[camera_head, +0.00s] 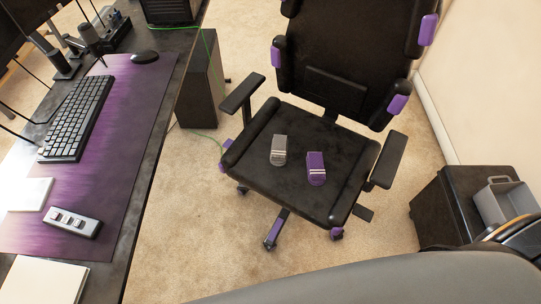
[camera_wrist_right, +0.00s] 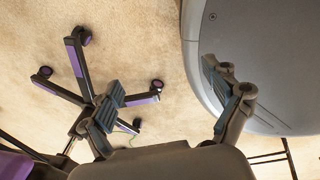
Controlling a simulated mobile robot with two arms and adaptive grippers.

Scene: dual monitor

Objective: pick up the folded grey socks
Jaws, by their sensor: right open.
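The folded grey socks (camera_head: 279,150) lie on the black seat of the office chair (camera_head: 290,185), left of a folded purple pair (camera_head: 316,168), with a small gap between them. My right gripper (camera_wrist_right: 163,80) is open in the right wrist view, with nothing between its fingers. Carpet and the chair's wheeled base (camera_wrist_right: 85,85) show past it, and no socks are in that view. Neither gripper can be made out in the head view.
The chair has armrests on the left (camera_head: 242,92) and right (camera_head: 388,160). A desk with a keyboard (camera_head: 76,118) and purple mat (camera_head: 130,110) stands on the left. A black cabinet (camera_head: 440,210) with a grey bin (camera_head: 508,200) stands at right. Carpet before the chair is clear.

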